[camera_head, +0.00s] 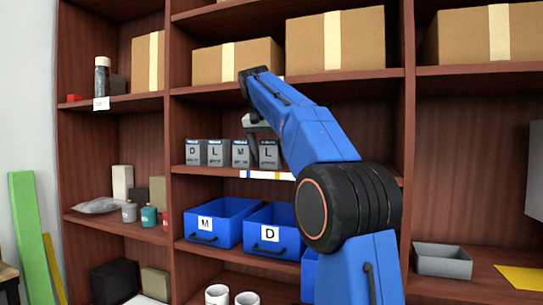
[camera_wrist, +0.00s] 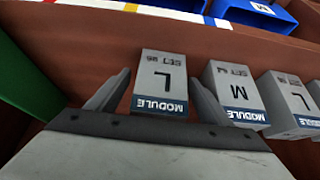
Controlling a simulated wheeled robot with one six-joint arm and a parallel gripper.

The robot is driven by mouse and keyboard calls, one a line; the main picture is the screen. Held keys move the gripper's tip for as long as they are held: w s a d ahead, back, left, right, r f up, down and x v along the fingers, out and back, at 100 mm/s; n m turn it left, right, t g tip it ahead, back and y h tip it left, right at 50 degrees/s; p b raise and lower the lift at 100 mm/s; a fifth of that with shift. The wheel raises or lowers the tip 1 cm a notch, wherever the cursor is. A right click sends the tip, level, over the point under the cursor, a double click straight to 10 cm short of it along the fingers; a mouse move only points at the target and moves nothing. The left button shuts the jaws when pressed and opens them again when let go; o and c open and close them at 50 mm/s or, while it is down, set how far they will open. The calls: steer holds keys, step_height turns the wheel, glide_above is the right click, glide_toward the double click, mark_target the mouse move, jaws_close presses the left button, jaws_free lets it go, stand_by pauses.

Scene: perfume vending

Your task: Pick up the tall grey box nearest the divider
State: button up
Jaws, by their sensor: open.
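Several tall grey boxes stand in a row on the middle shelf, lettered D (camera_head: 195,153), L (camera_head: 216,153), M (camera_head: 241,154) and L (camera_head: 269,154). The wrist view shows the row upside down: the end L box (camera_wrist: 160,85), then the M box (camera_wrist: 234,95). A green upright panel (camera_wrist: 25,75) stands left of that L box, with a gap; it may be the divider. My gripper (camera_wrist: 157,76) is open, one finger on each side of the L box. Whether the fingers touch it I cannot tell. In the head view my arm partly hides my gripper (camera_head: 252,140).
The shelf's front edge has a coloured strip (camera_head: 262,175). Blue bins marked M (camera_head: 222,220) and D (camera_head: 268,235) stand on the shelf below. Cardboard boxes (camera_head: 335,40) fill the shelf above. The M box stands close to one finger.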

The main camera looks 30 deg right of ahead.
steer(key=shift+w+d+f, duration=0.15)
steer(key=shift+d+f, duration=0.05)
steer(key=shift+f, duration=0.35)
steer(key=c, duration=1.3)
steer(key=shift+r, duration=0.1)
